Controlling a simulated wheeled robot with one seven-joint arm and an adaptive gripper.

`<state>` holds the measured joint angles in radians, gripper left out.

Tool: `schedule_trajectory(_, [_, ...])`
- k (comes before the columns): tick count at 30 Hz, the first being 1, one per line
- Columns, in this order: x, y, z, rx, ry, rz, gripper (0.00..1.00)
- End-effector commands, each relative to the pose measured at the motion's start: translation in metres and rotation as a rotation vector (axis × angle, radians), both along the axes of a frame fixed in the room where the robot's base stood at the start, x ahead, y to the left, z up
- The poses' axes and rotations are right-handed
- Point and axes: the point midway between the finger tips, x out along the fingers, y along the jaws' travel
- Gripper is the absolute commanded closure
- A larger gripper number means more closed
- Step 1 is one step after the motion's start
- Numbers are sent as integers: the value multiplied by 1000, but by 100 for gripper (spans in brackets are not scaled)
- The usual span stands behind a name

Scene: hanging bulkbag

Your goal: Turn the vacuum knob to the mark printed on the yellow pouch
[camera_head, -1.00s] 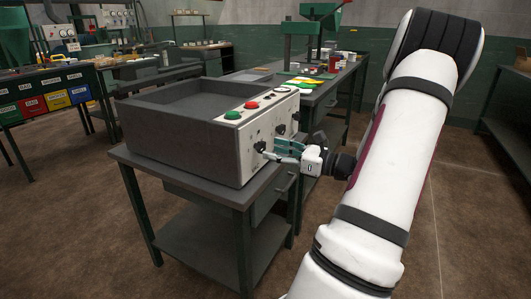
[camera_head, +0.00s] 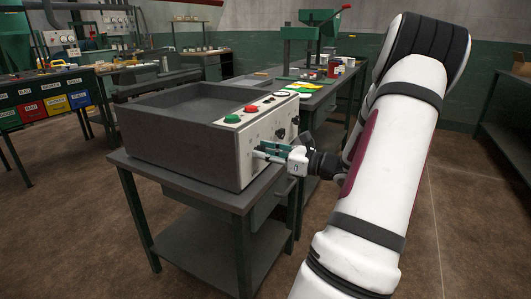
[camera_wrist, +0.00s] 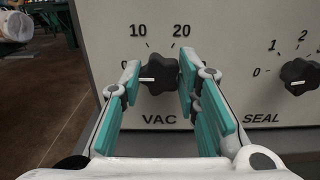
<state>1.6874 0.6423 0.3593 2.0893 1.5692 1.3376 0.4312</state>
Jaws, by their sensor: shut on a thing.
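The black vacuum knob (camera_wrist: 158,72), above the printed word VAC, sits on the pale front panel of the machine. Its white pointer line points left, near the 0 label; 10 and 20 are printed above. My gripper (camera_head: 263,152) is at the panel, with its teal fingers on the left and right sides of the knob, shut on it. In the wrist view, my right finger hides part of the scale. A yellow pouch (camera_head: 304,87) lies on the bench behind the machine; its printed mark is too small to read.
The SEAL knob (camera_wrist: 299,75) is right of the vacuum knob on the same panel. A green button (camera_head: 232,118) and a red button (camera_head: 251,108) are on the machine's top edge. The machine stands on a dark table (camera_head: 142,161). The floor in front is clear.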

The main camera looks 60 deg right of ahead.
Motion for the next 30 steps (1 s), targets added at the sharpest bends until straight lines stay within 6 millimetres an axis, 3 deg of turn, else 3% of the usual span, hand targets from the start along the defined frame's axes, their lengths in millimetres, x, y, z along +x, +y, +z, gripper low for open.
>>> schedule_trajectory(14, [-1, 0, 4, 144, 12, 1, 98])
schedule_trajectory(30, [-2, 1, 4, 553, 46, 1, 98])
